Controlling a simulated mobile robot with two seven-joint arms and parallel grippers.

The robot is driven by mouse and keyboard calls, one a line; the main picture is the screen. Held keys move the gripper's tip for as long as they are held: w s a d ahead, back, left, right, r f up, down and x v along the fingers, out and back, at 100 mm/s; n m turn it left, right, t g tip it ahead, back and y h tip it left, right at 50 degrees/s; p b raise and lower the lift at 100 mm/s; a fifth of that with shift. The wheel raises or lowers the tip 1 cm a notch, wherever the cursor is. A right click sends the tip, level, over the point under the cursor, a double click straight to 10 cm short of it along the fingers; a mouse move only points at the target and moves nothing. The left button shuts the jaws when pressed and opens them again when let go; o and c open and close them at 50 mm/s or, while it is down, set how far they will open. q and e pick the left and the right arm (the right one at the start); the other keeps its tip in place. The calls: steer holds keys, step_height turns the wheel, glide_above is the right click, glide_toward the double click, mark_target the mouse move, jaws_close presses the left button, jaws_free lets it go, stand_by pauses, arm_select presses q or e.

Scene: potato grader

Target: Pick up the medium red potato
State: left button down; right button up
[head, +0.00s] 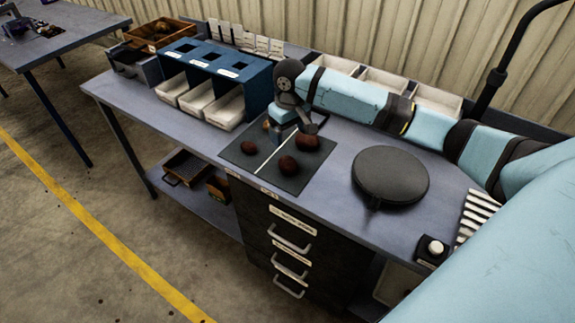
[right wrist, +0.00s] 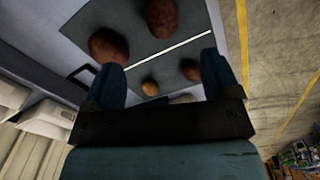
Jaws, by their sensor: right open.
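Three reddish-brown potatoes and a small yellow-orange one (head: 267,124) lie on a dark mat (head: 293,183) split by a white line. Right of the line are the biggest red potato (head: 307,142) and a middle-sized one (head: 288,165); left of it is a smaller red one (head: 249,147). The right wrist view shows the biggest (right wrist: 108,46), the middle-sized one (right wrist: 162,17) cut by the top edge, and the smaller one (right wrist: 190,69). My right gripper (head: 291,129) is open and empty above the mat's far end, fingers pointing down. My left gripper is out of view.
A blue rack (head: 226,72) with white bins stands behind left of the mat. A round black disc (head: 390,177) lies to the right, with a button box (head: 433,249) near the front edge. White trays (head: 383,84) line the back. The bench left of the mat is clear.

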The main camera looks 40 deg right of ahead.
mark_target(288, 160)
step_height(288, 160, down, 8)
steer(key=shift+r, duration=0.1)
steer(key=shift+w+a+f+p, duration=0.1)
steer(key=shift+f+p, duration=0.1)
steer(key=shift+f, duration=0.7)
steer(key=shift+w+d+f+p, duration=0.1)
steer(key=shift+f+p, duration=0.1)
steer(key=shift+f, duration=0.65)
steer(key=shift+w+a+f+p, duration=0.1)
steer(key=shift+f+p, duration=0.1)
steer(key=shift+f, duration=0.7)
steer(key=c, duration=1)
steer(key=shift+r, duration=0.1)
steer(key=shift+c, duration=0.2)
